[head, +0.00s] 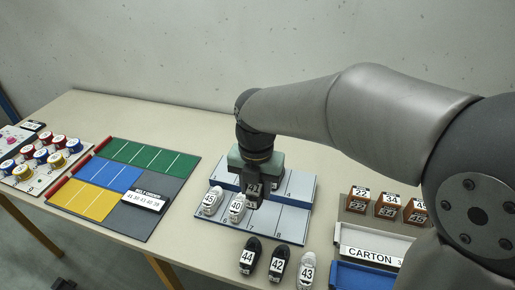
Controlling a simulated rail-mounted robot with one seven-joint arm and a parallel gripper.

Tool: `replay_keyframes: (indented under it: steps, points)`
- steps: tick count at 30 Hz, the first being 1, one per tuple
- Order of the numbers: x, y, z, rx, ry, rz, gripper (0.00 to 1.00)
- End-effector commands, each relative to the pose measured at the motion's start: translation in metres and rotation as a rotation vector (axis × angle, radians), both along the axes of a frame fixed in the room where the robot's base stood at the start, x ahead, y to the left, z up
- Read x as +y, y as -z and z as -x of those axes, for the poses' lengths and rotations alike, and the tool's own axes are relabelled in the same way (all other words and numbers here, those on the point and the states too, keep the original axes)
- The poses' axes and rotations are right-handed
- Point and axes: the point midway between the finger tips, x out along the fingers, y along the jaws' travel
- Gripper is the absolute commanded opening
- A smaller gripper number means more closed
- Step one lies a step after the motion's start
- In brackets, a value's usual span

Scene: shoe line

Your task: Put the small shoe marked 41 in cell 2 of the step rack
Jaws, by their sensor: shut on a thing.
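The step rack (281,223) is pale blue with numbered cells on two levels and stands mid-table. My gripper (254,182) is over its middle, pointing down and shut on a small dark shoe (252,190) with a white label. The label is too small and partly covered to read surely. My gripper hides part of the upper row, and I cannot tell whether the held shoe touches the rack.
Shoes marked 44 (248,257), 42 (278,264) and 43 (305,271) stand on the table before the rack. A grey and blue carton tray (365,240) with orange boxes (388,205) is at the right. A coloured board (168,208) lies left.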

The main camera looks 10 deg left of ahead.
Motion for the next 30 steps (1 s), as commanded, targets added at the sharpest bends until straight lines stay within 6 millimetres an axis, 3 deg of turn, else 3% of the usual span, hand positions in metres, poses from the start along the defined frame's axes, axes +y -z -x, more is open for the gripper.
replay_keyframes:
  steps: [1,3,10,19,24,30]
  points:
    - [-0.004,-0.001,-0.017,0.0,0.006,0.0,0.16]
    - [-0.009,-0.004,-0.034,-0.001,0.007,0.003,0.16]
    - [-0.009,0.0,-0.068,-0.001,0.006,0.007,0.16]
    - [0.02,0.032,-0.135,0.0,0.007,0.008,0.16]
    - [0.031,0.065,-0.159,0.0,0.007,0.008,0.16]
    - [0.037,0.084,-0.174,-0.004,0.007,0.007,0.16]
